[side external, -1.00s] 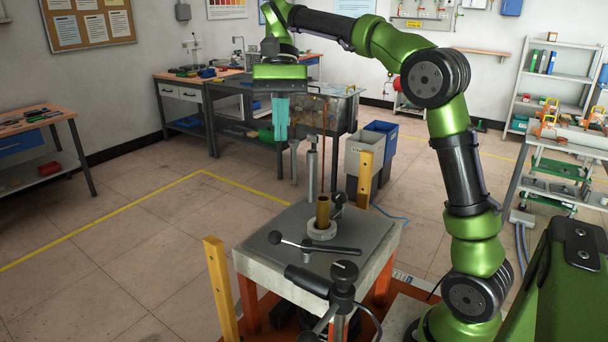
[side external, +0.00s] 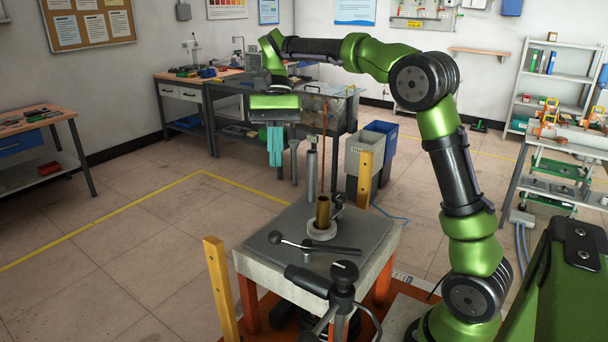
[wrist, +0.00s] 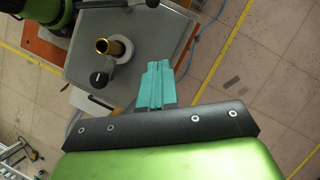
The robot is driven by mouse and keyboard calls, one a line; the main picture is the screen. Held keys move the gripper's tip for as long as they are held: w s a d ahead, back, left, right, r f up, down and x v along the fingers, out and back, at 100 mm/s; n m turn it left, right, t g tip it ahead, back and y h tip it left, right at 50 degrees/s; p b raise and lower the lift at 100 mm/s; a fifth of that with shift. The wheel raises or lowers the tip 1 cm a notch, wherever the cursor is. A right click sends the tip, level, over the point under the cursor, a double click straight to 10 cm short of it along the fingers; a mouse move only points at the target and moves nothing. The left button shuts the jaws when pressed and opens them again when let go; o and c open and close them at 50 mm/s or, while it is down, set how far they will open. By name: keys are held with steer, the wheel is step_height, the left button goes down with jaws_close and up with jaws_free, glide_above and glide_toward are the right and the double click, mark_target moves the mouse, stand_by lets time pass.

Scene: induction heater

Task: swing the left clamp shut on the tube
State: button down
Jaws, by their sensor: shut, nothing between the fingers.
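The brass tube (side external: 323,212) stands upright in a pale ring (side external: 321,231) on the grey plate. The tube also shows in the wrist view (wrist: 112,47). A dark clamp lever (side external: 330,249) with a ball-ended arm (side external: 276,238) lies at the near side of the ring. Another dark clamp part (side external: 338,203) is just behind and right of the tube, partly hidden. I cannot tell which is the left clamp. My gripper (side external: 275,163) has teal fingers, shut and empty, pointing down above and beyond the plate. They also show in the wrist view (wrist: 157,66), apart from the tube.
A grey upright post (side external: 312,175) and a thin copper-coloured rod (side external: 323,128) stand near the tube. A black-handled fixture (side external: 342,285) is at the plate's near edge. Yellow posts (side external: 220,290) flank the stand. Open floor lies to the left.

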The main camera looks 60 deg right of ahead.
steer(key=x, duration=0.9)
steer(key=shift+s+a+f, duration=0.1)
steer(key=s+a, duration=0.1)
steer(key=a, duration=0.1)
steer(key=shift+s+a, duration=0.3)
steer(key=shift+s, duration=0.05)
steer(key=shift+s+a, duration=0.3)
steer(key=shift+a, duration=0.1)
